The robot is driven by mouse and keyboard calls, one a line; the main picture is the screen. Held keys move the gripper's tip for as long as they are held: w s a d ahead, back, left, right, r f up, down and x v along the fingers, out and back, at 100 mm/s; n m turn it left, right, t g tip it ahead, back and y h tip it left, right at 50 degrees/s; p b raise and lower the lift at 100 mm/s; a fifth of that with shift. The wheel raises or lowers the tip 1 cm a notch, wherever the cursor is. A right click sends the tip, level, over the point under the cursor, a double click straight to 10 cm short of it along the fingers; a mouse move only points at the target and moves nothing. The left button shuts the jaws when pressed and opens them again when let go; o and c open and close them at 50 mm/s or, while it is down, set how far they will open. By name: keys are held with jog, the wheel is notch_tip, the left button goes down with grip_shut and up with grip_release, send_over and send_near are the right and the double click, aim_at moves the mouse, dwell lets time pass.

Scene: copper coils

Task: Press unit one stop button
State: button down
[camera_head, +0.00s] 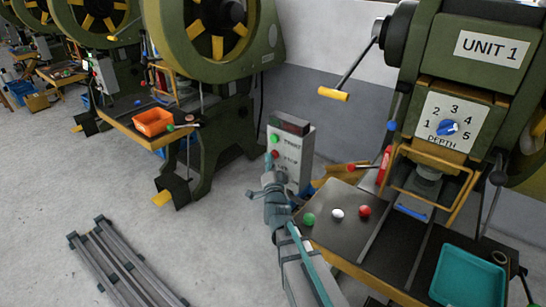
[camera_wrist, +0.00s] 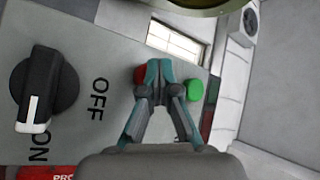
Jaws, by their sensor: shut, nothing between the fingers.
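The unit one press with its "UNIT 1" sign (camera_head: 492,48) stands at the right in the head view. Beside it is a grey control box (camera_head: 300,150) with a green button (camera_head: 275,139) and a red button (camera_head: 275,154) below it. In the wrist view the red button (camera_wrist: 140,75) is partly hidden behind my fingertips, and the green button (camera_wrist: 196,90) is just right of them. My gripper (camera_wrist: 157,68) is shut and empty, its tips over the red button's edge. It also shows in the head view (camera_head: 268,163). I cannot tell whether it touches the button.
The box has a black ON/OFF knob (camera_wrist: 45,88) left of my gripper in the wrist view. Green (camera_head: 308,219), white (camera_head: 337,213) and red (camera_head: 365,210) knobs sit on the press table. A teal tray (camera_head: 470,278) is at lower right.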

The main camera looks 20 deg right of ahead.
jog(key=shift+s+a, duration=0.45)
jog(key=shift+a, duration=0.1)
jog(key=shift+a, duration=0.1)
jog(key=shift+s+a, duration=0.8)
jog(key=shift+a, duration=0.15)
jog(key=shift+s+a, duration=0.75)
jog(key=shift+a, duration=0.2)
